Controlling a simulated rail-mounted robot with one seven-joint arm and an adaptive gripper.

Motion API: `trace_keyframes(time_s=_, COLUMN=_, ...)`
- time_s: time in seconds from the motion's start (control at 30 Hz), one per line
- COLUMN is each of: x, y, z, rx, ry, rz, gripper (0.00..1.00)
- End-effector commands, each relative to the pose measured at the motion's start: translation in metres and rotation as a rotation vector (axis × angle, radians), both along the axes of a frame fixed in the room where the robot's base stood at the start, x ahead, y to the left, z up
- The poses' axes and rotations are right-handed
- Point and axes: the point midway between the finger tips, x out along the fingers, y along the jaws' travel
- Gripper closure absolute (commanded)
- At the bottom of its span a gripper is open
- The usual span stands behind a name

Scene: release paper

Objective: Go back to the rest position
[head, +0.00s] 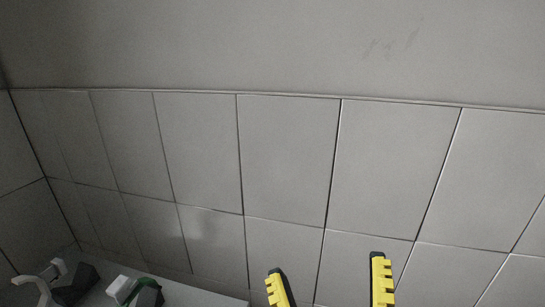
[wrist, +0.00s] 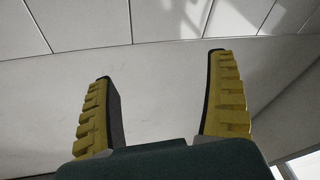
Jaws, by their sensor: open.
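My gripper (head: 327,280) shows at the bottom of the head view as two yellow ridged fingers with black edges, spread wide apart. In the wrist view my gripper (wrist: 161,80) also stands open, with nothing between its fingers. Behind the fingers in both views are only plain wall surfaces. No paper can be made out in either view.
A tiled grey wall (head: 285,155) fills most of the head view. At the bottom left, a light surface (head: 205,293) carries a white and green item (head: 122,288), dark items (head: 75,287) and a pale curved piece (head: 40,284). The space around my fingers looks clear.

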Motion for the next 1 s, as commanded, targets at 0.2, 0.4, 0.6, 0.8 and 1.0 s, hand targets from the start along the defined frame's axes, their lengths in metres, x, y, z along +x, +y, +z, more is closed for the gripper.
trace_keyframes(time_s=0.2, x=-0.009, y=-0.003, z=0.073, rx=0.312, ry=-0.091, rz=0.093, gripper=0.12)
trace_keyframes(time_s=0.4, x=-0.008, y=-0.003, z=0.151, rx=0.313, ry=-0.087, rz=0.093, gripper=0.12)
trace_keyframes(time_s=0.6, x=-0.008, y=-0.003, z=0.241, rx=0.316, ry=-0.085, rz=0.093, gripper=0.12)
trace_keyframes(time_s=0.8, x=-0.008, y=-0.003, z=0.329, rx=0.319, ry=-0.084, rz=0.094, gripper=0.12)
trace_keyframes(time_s=1.0, x=-0.007, y=-0.003, z=0.377, rx=0.321, ry=-0.083, rz=0.094, gripper=0.12)
